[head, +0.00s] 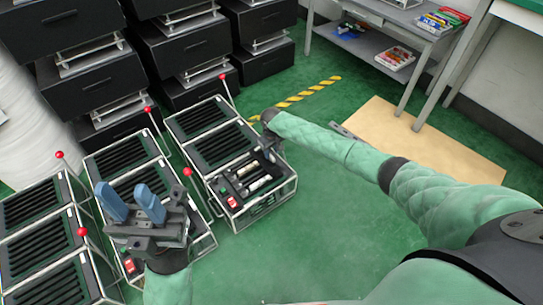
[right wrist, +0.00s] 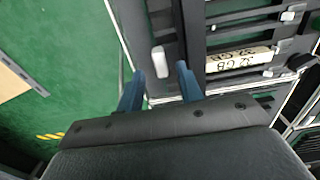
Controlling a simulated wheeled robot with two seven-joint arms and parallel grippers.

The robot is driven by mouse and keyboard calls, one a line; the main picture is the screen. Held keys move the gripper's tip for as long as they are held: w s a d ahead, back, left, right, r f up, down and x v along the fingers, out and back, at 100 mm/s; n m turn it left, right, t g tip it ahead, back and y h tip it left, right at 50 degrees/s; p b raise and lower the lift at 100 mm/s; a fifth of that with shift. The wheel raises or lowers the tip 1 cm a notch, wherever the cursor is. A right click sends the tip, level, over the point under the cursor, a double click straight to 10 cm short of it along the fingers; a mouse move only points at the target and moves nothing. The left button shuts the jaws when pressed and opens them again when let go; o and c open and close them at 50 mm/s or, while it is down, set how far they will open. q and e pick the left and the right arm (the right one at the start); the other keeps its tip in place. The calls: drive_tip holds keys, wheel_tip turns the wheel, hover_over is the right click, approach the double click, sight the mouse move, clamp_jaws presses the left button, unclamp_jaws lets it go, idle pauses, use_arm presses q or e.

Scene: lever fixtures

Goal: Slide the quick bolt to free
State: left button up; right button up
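My left gripper (head: 131,203) is open and empty above the middle rack (head: 125,155), its two blue fingers apart. A small pale handle (right wrist: 159,61) on a dark bar lies just beyond the fingertips. I cannot tell for sure which part is the quick bolt.
A left rack (head: 40,240) stands beside the middle one. Red-knobbed levers (head: 187,172) rise from the racks. Black drawer units (head: 185,40) stand behind. A tan board (head: 420,140) lies on the green floor at right. Floor in front of the right rack is clear.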

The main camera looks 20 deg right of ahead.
sight(267, 162)
drive_tip(key=shift+f, duration=1.3)
clamp_jaws()
